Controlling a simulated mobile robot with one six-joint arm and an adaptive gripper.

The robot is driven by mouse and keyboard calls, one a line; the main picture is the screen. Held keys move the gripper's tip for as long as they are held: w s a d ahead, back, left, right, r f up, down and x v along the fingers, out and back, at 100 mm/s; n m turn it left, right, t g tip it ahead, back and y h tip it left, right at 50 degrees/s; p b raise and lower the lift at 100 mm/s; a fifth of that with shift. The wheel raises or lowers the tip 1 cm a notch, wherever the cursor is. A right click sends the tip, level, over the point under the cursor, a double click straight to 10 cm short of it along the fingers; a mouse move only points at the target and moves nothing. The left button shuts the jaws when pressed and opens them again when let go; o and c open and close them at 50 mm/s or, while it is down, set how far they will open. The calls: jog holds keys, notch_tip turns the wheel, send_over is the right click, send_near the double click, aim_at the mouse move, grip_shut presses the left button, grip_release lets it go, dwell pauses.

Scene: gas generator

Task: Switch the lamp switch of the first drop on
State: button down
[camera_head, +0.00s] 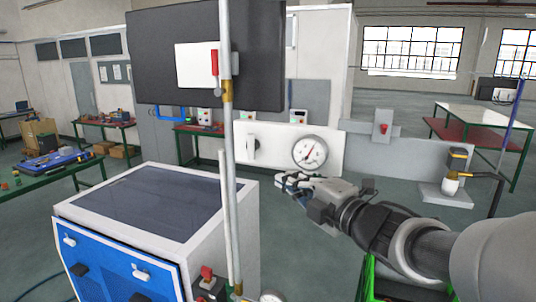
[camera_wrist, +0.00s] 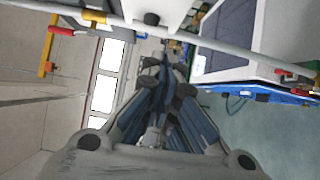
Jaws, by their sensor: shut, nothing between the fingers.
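A white panel (camera_head: 243,166) carries a black rotary knob (camera_head: 253,147) on its left and a round gauge (camera_head: 310,153) on its right. I cannot tell for certain which control is the lamp switch of the first drop. A black knob (camera_wrist: 151,18) also shows at the top of the wrist view. A red-handled valve (camera_head: 215,62) sits on the vertical pipe (camera_head: 229,130) in front of a dark board. My gripper (camera_head: 286,181) is shut and empty, just below the white panel and right of the pipe. Its closed fingers (camera_wrist: 158,70) show in the wrist view.
A white and blue generator cabinet (camera_head: 120,240) stands at the left front, with a small red-topped device (camera_head: 207,283) beside it. The pipe stands between the cabinet and my gripper. A grey panel with a red button (camera_head: 383,128) is to the right. Tables stand farther back.

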aim_at(252, 146)
jog(key=shift+a, duration=0.1)
jog(key=p+x, duration=0.3)
jog(key=x, duration=1.1)
jog(key=shift+f+p, duration=0.1)
jog(key=shift+p, duration=0.25)
jog(key=shift+f+b, duration=0.2)
jog(key=shift+b, duration=0.75)
jog(key=b, duration=0.3)
jog(key=m+t+y+b, duration=0.1)
jog(key=b, duration=0.3)
jog(key=shift+a+f+m+t, duration=0.15)
jog(key=shift+a+m+t, duration=0.05)
jog(key=shift+m+t, duration=0.1)
